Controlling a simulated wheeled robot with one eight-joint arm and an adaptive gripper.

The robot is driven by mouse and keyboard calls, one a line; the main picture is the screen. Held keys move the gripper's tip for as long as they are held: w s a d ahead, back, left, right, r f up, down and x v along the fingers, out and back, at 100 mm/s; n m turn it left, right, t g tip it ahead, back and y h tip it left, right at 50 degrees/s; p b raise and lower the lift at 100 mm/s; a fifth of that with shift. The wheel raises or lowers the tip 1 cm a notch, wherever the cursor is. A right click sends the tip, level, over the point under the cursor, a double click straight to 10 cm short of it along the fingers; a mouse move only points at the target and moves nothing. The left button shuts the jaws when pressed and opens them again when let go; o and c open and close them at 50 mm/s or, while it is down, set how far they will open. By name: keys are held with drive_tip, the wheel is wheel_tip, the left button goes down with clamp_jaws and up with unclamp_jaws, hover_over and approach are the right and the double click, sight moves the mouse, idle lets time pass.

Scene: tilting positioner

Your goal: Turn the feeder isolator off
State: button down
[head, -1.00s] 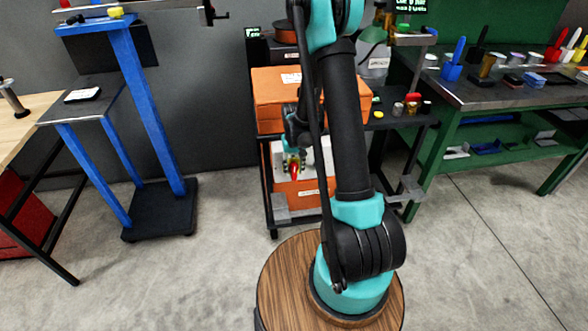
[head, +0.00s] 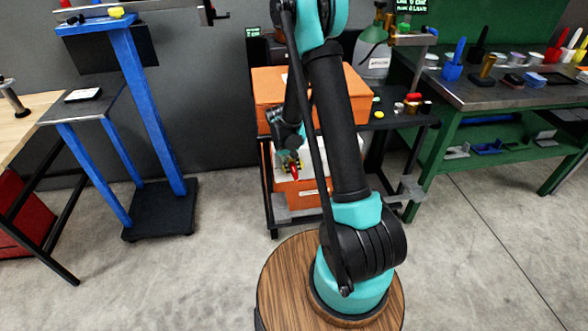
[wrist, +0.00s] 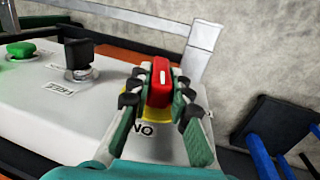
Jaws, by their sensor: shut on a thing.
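A red handle (wrist: 159,84) stands on a yellow base plate (wrist: 176,112) on top of a pale control box (wrist: 60,108) in the wrist view. My gripper (wrist: 158,88) is shut on the red handle, with one finger on each side of it. A label partly hidden by the gripper lies beside the yellow plate. In the head view the red handle (head: 294,175) shows small below my gripper (head: 290,162), on the lower level of the dark cart; my arm covers part of the box there.
A black knob (wrist: 79,54) and a green button (wrist: 21,50) sit on the same box, left of the gripper. An orange case (head: 283,88) lies on the shelf above. A metal upright (wrist: 201,48) stands close behind the box.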

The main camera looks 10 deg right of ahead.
drive_tip(key=h, duration=0.2)
drive_tip(key=a+h, duration=0.1)
drive_tip(key=h, duration=0.1)
drive_tip(key=shift+f+h, duration=0.2)
drive_tip(key=shift+h, duration=0.1)
drive_tip(key=shift+a+f+h, duration=0.1)
drive_tip(key=shift+f+h, duration=0.05)
drive_tip(key=shift+h, duration=1.1)
drive_tip(key=shift+a+f+h, duration=0.1)
drive_tip(key=shift+f+h, duration=0.05)
drive_tip(key=shift+h, duration=1.1)
drive_tip(key=c, duration=1.4)
unclamp_jaws()
drive_tip(key=shift+r, duration=0.1)
wheel_tip(320, 180, up, 10)
drive_tip(key=shift+f, duration=0.1)
